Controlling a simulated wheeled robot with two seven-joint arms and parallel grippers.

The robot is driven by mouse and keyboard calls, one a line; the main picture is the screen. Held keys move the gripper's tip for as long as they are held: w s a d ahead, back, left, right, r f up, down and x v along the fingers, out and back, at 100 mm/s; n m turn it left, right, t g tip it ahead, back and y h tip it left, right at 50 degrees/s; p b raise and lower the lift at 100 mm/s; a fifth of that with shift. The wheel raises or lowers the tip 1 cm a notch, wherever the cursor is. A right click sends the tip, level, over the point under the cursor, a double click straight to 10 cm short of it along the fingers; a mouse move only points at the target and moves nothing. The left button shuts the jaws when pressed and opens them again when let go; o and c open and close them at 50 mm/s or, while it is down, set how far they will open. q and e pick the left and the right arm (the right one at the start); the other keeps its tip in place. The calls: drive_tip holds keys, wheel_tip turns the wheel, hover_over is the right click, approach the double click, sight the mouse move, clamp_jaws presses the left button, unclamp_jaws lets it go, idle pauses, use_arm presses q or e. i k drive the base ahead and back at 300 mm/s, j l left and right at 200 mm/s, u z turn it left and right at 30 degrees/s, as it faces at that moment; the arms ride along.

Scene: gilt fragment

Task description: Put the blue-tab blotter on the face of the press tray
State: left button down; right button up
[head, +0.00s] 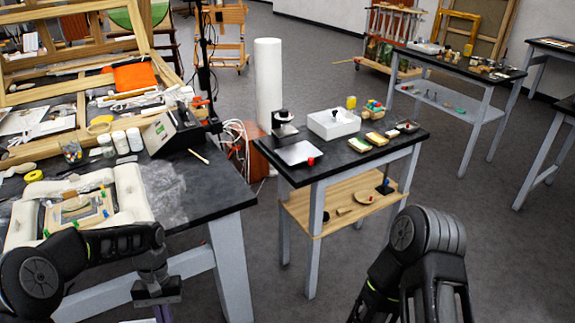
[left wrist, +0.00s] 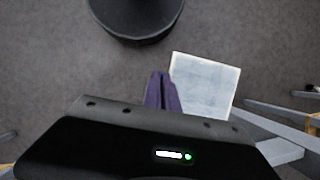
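My left gripper (head: 160,315) hangs down at the lower left in the head view, beside the left bench. In the left wrist view its purple fingers (left wrist: 160,90) are together, with a pale square sheet (left wrist: 207,85) at their right side. It looks like the blotter, gripped at one edge; no blue tab shows. A pale edge beside the fingers also shows at the bottom of the head view. A flat whitish tray (head: 297,153) with a red knob, apparently the press tray, lies on the middle table. My right arm is at lower right; its gripper is out of view.
The middle table (head: 340,160) also holds a black stand (head: 283,124), a white box (head: 333,123), and green and yellow pads (head: 360,144). A white cylinder (head: 268,85) stands behind it. The left bench (head: 190,185) is crowded. Floor between bench and table is clear.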

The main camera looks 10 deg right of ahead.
sight(299, 152)
drive_tip(key=i+l, duration=0.1)
drive_tip(key=l, duration=0.3)
drive_tip(key=i+l, duration=0.15)
drive_tip(key=l, duration=0.25)
drive_tip(key=i+l, duration=0.1)
drive_tip(key=l, duration=0.25)
drive_tip(key=i+l, duration=0.15)
drive_tip(key=l, duration=0.25)
drive_tip(key=i+l, duration=0.1)
drive_tip(key=l, duration=0.3)
drive_tip(key=i+l, duration=0.1)
drive_tip(key=l, duration=0.3)
drive_tip(key=i+l, duration=0.15)
drive_tip(key=l, duration=0.2)
